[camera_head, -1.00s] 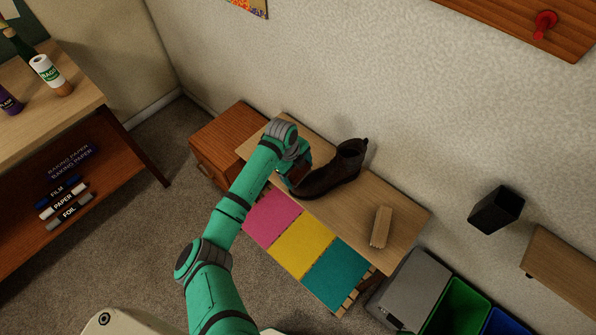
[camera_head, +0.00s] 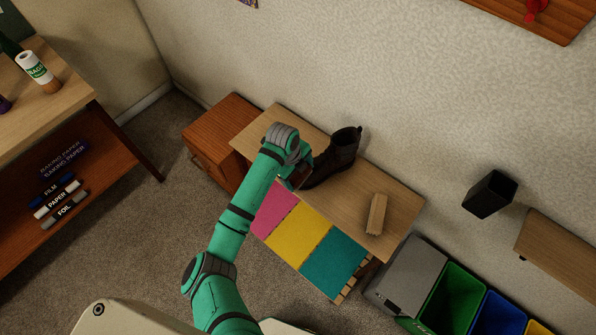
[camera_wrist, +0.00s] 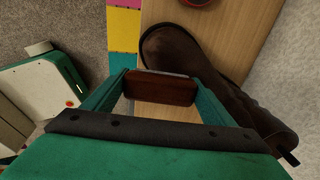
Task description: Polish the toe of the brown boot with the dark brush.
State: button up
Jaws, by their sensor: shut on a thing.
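The brown boot (camera_head: 335,158) stands on the wooden bench top, its shaft toward the wall and its toe toward the bench's front edge. It fills the upper right of the wrist view (camera_wrist: 195,55). My gripper (camera_wrist: 160,90) is shut on the dark brush (camera_wrist: 160,86), a reddish-brown block across its fingers. The brush is beside the boot's toe, which shows just beyond it in the wrist view; I cannot tell whether they touch. In the head view my gripper (camera_head: 297,175) is at the toe and mostly hides the brush.
A light wooden brush (camera_head: 376,214) lies on the bench top (camera_head: 400,205) right of the boot. A red and dark round thing (camera_wrist: 198,2) is at the wrist view's top edge. Pink, yellow and teal panels (camera_head: 300,235) line the front. Bins (camera_head: 455,295) stand at right.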

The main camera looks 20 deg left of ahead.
jog(key=shift+w+a+f, duration=0.15)
jog(key=shift+w+a, duration=1.95)
jog(key=shift+w, duration=0.05)
notch_tip(320, 180, up, 6)
jog(key=shift+s+a, duration=0.45)
jog(key=r, duration=0.3)
jog(key=shift+s+a, duration=0.2)
jog(key=shift+f, duration=0.1)
